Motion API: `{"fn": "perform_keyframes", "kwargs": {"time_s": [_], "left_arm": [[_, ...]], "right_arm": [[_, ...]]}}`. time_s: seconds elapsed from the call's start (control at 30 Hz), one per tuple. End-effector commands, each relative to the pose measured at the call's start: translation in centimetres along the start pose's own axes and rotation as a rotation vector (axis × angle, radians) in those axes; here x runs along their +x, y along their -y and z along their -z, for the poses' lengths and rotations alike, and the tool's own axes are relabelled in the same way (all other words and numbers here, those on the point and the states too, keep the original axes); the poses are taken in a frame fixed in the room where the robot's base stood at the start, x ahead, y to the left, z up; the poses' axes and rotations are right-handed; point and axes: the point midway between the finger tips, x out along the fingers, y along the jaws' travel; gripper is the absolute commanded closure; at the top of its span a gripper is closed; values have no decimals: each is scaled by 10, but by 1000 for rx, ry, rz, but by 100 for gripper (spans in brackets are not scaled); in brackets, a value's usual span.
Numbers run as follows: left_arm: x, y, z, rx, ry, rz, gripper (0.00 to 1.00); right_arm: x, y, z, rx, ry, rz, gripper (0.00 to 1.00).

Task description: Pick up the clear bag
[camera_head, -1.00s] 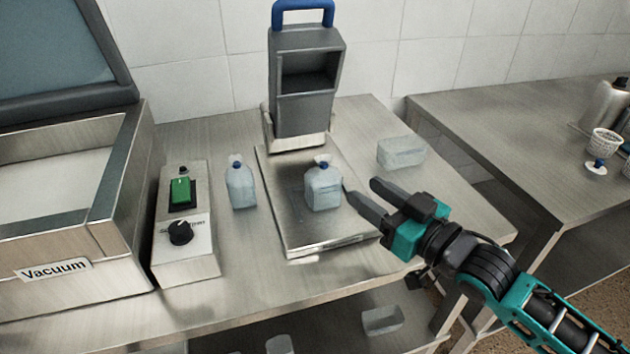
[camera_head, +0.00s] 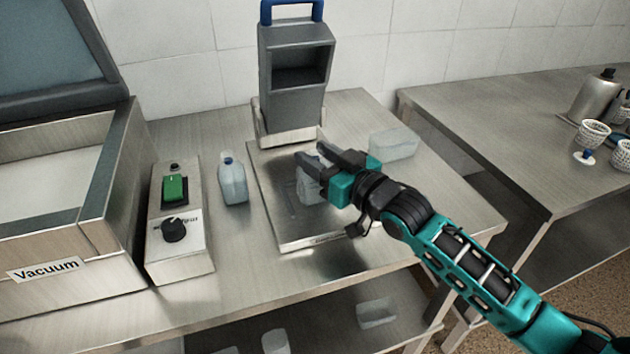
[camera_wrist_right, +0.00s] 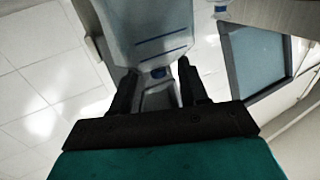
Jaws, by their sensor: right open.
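A clear bag (camera_head: 309,191) with a bluish tint stands on the steel plate of the device at the middle of the table. My right gripper (camera_head: 314,158) is at this bag, open, with its fingers over the bag's upper part and hiding most of it. In the right wrist view the clear bag (camera_wrist_right: 150,30) with blue lines and a blue tie lies just beyond and between the open fingers (camera_wrist_right: 158,88); contact cannot be told. A second clear bag (camera_head: 232,182) with a blue top stands left of the plate. My left gripper is not in view.
The steel plate (camera_head: 270,215) lies before a grey upright device (camera_head: 294,105) with a blue handle. A control box (camera_head: 178,245) and the vacuum machine (camera_head: 60,245) are at left. A clear container (camera_head: 394,143) lies behind my right arm. The table's front right is bare.

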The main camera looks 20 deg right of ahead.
Motion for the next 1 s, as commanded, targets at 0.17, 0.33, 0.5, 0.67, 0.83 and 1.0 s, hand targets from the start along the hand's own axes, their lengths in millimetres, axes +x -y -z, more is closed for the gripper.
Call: {"fn": "perform_keyframes", "kwargs": {"time_s": [0.17, 0.33, 0.5, 0.67, 0.83, 1.0], "left_arm": [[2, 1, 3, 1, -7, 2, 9], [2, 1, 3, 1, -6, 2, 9], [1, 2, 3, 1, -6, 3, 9], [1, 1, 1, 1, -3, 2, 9], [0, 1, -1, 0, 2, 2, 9], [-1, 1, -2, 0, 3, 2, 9]], "right_arm": [[9, 0, 0, 0, -1, 0, 56], [8, 0, 0, 0, 0, 0, 56], [8, 0, 0, 0, 0, 0, 73], [8, 0, 0, 0, 0, 0, 88], [8, 0, 0, 0, 0, 0, 100], [8, 0, 0, 0, 0, 0, 100]]}}
